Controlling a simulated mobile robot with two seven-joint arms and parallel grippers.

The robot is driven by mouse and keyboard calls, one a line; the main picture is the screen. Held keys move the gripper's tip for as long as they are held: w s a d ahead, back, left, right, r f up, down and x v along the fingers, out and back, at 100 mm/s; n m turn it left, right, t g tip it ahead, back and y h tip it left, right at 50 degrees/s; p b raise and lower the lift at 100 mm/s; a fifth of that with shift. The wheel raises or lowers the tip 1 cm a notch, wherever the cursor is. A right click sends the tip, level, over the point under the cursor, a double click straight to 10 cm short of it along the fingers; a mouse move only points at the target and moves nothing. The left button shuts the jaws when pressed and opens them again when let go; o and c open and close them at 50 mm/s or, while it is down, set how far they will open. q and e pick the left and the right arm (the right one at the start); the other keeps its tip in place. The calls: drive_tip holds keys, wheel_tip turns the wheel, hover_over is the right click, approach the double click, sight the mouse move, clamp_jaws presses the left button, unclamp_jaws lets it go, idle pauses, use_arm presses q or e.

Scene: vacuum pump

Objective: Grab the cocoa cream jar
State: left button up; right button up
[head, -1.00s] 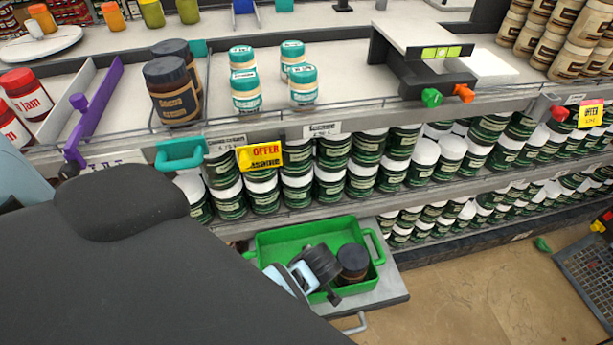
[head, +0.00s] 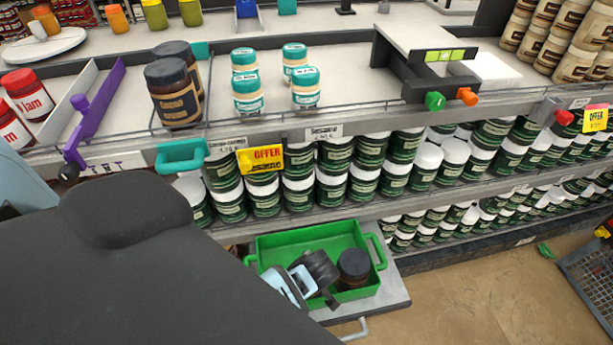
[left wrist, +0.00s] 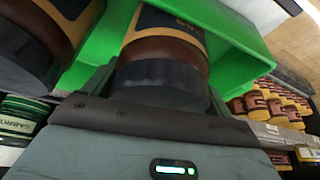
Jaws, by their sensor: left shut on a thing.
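A cocoa cream jar (head: 353,268) with a dark lid is in the green crate (head: 305,242), at its right side. My left gripper (head: 312,275) is down inside the crate, left of that jar. In the left wrist view, a brown jar with a dark lid (left wrist: 165,75) sits directly in front of my left gripper (left wrist: 160,100), which is shut on it. A second brown jar (left wrist: 35,45) is close by at upper left, with green crate walls around. The fingertips are mostly hidden in both views. My right gripper is not in view.
Two more cocoa cream jars (head: 173,95) stand on the upper shelf at left. Teal-lidded jars (head: 248,92) stand near them. Green-labelled jars (head: 300,190) fill the shelf behind the crate. The crate rests on a grey surface (head: 395,292). Open floor (head: 470,295) lies to the right.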

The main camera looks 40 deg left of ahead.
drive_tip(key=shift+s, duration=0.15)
use_arm(q)
drive_tip(key=shift+r, duration=0.25)
wheel_tip(320, 180, up, 9)
drive_tip(key=shift+w+f+p, duration=0.15)
drive_tip(key=shift+f+p, duration=0.05)
drive_tip(key=shift+p, duration=0.75)
drive_tip(key=shift+r, duration=0.55)
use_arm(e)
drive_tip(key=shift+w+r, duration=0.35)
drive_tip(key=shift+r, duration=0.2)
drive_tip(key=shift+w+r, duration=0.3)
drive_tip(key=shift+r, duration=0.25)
